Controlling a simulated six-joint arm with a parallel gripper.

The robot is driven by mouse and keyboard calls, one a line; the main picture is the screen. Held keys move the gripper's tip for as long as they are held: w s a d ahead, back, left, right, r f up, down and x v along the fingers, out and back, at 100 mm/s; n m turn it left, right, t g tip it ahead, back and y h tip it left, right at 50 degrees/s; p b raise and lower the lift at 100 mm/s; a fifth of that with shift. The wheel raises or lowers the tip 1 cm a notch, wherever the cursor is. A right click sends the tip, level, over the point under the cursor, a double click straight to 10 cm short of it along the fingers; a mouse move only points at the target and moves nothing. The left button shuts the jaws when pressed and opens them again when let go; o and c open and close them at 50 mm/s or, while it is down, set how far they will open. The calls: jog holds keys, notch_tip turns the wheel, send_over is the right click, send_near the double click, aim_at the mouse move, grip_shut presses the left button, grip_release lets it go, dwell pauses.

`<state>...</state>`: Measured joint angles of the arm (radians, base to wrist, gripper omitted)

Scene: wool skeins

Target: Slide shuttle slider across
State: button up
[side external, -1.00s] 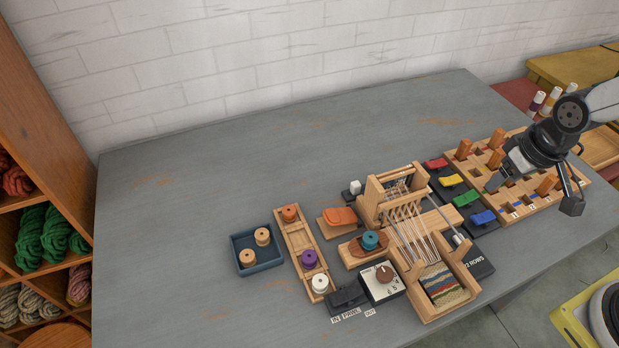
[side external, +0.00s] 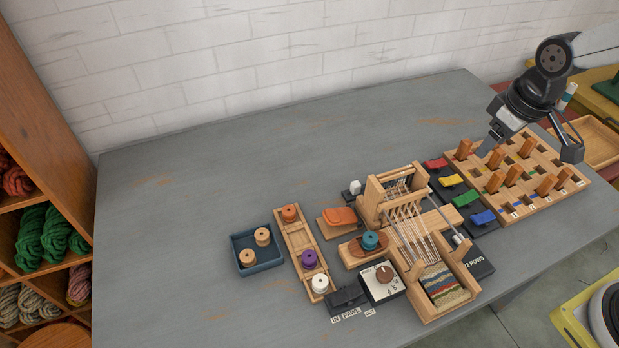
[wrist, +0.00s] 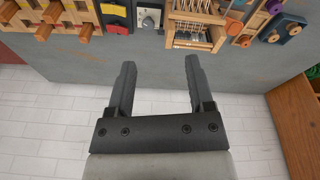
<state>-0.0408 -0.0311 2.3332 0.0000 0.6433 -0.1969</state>
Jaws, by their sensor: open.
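The brown wooden shuttle (side external: 382,249) carries a teal spool (side external: 370,239) and lies on a light wooden rail (side external: 352,257) at the left side of the small loom (side external: 431,293). White warp threads run along the loom to a striped woven piece (side external: 441,283). My gripper (side external: 488,148) is high over the far part of the peg board, up and right of the loom and well apart from the shuttle. In the wrist view my gripper (wrist: 158,66) has its two fingers spread with nothing between them. The loom (wrist: 194,30) shows at the top there; the shuttle is not clear.
The peg board (side external: 550,200) stands right of the loom. Red, yellow, green and blue levers (side external: 465,198) lie between them. Left of the loom are a dial box (side external: 384,283), a spool rack (side external: 296,245) and a blue tray (side external: 246,263). The table's far left is clear.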

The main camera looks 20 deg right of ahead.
jog(key=w+a+n+g, duration=0.1)
jog(key=w+a+n, duration=0.5)
jog(key=w, duration=0.5)
jog(key=n+g, duration=0.1)
jog(key=n, duration=0.8)
send_over(356, 184)
jog(key=f, duration=0.1)
notch_tip(356, 184, down, 19)
jog(key=shift+r, duration=0.2)
jog(key=shift+f, duration=3.85)
grip_shut()
